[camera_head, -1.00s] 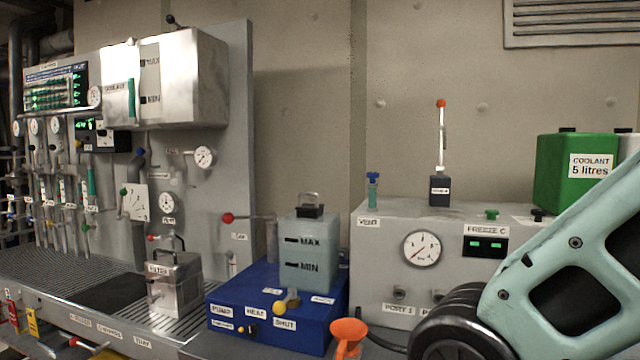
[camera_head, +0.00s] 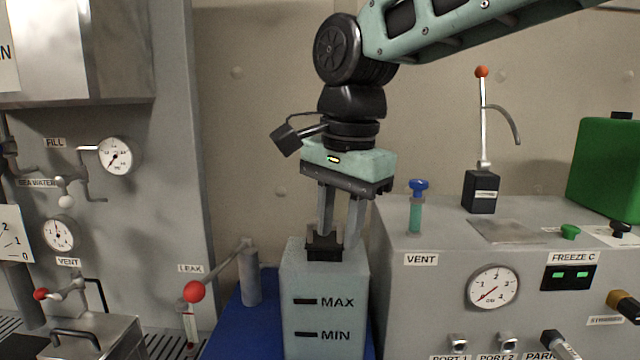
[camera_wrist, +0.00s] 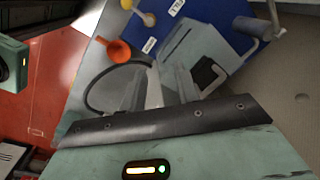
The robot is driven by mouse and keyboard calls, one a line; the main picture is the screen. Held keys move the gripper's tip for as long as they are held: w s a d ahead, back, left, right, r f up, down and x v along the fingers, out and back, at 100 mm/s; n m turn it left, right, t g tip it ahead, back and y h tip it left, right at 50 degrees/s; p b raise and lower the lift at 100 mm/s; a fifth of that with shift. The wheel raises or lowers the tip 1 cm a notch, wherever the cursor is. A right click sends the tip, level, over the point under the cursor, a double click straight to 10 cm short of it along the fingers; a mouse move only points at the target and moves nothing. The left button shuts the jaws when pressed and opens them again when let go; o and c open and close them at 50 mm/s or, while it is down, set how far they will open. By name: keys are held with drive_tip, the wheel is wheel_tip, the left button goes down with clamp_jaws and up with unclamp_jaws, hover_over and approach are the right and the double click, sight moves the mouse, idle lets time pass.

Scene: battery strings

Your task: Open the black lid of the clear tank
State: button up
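The clear tank (camera_head: 325,310) is a pale grey-blue box with MAX and MIN marks, standing on a blue base. Its black lid (camera_head: 322,248) sits on top and looks closed; the fingers partly cover it and its handle is not clear. My gripper (camera_head: 340,238) points down over the tank top, its two fingers apart with a gap between them. The fingertips are at the lid's height, close to it; I cannot tell whether they touch it. In the wrist view the tank (camera_wrist: 190,50) and the black lid (camera_wrist: 208,75) show beyond the fingers.
The grey cabinet (camera_head: 420,300) with a gauge and a blue-topped vent (camera_head: 417,205) stands close on the right. A red-knobbed leak lever (camera_head: 194,291) is at the left. The orange funnel (camera_wrist: 118,50) and a dark hose show in the wrist view.

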drive_tip(key=w+a+r+m+p, duration=0.1)
drive_tip(key=w+r+m, duration=0.15)
drive_tip(key=r, duration=0.25)
drive_tip(key=w+a+r+m+t+p, duration=0.1)
drive_tip(key=w+r+m, duration=0.1)
drive_tip(key=r+m, duration=0.25)
drive_tip(key=w+a+r+m+p, duration=0.1)
drive_tip(key=w+r+m+p, duration=0.15)
drive_tip(key=r, duration=0.25)
drive_tip(key=p, duration=0.2)
hover_over(320, 244)
drive_tip(key=shift+m+h, duration=0.35)
drive_tip(key=shift+h, duration=0.05)
wheel_tip(320, 244, down, 17)
drive_tip(key=shift+r, duration=0.2)
drive_tip(key=shift+c, duration=0.3)
clamp_jaws()
